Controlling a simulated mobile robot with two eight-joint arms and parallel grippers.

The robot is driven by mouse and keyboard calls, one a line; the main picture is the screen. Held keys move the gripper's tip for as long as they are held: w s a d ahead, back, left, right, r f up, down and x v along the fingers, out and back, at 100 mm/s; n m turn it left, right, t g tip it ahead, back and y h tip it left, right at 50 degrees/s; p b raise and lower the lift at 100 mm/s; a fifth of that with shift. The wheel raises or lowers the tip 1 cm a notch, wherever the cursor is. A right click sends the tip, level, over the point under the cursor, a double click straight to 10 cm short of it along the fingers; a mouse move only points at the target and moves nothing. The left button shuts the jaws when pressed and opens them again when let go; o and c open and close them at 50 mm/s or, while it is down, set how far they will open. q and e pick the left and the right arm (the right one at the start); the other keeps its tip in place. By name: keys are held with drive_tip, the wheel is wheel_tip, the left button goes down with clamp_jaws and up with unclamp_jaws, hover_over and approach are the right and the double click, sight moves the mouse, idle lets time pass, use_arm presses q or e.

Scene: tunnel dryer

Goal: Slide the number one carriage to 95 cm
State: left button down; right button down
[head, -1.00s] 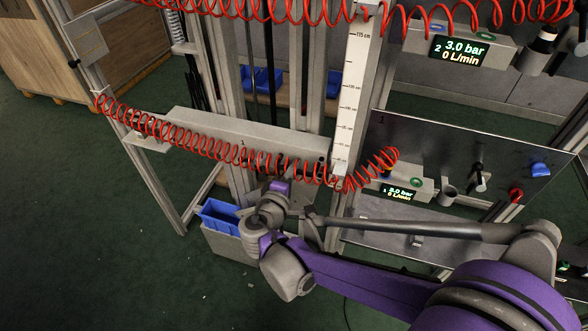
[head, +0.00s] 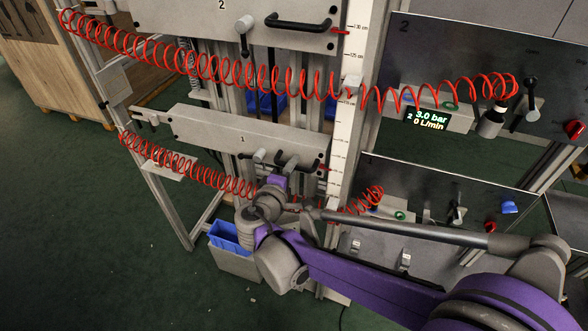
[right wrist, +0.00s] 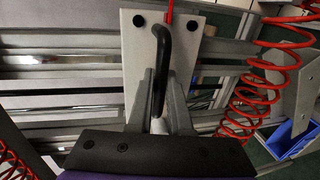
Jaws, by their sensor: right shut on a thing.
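The number one carriage (head: 220,138) is a grey plate marked "1" on the vertical frame. It carries a clamp lever (head: 255,156), a black handle (head: 297,161) and a red pointer at its right end. The white cm scale (head: 345,130) runs upright just right of it; the figure at the pointer is too small to read. My right gripper (head: 283,172) is at the carriage's lower front, partly hidden by its own wrist. In the right wrist view its fingers (right wrist: 163,95) are shut on the black handle (right wrist: 162,65). My left gripper is not in view.
The number two carriage (head: 180,20) sits higher on the same frame. Red coiled hoses (head: 210,65) hang across the front.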

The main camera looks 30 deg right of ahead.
drive_tip(key=c, duration=0.8)
unclamp_jaws()
drive_tip(key=shift+f, duration=0.1)
drive_tip(key=shift+c, duration=0.2)
drive_tip(key=v, duration=1.1)
drive_tip(key=shift+p, duration=0.35)
drive_tip(key=shift+d, duration=0.15)
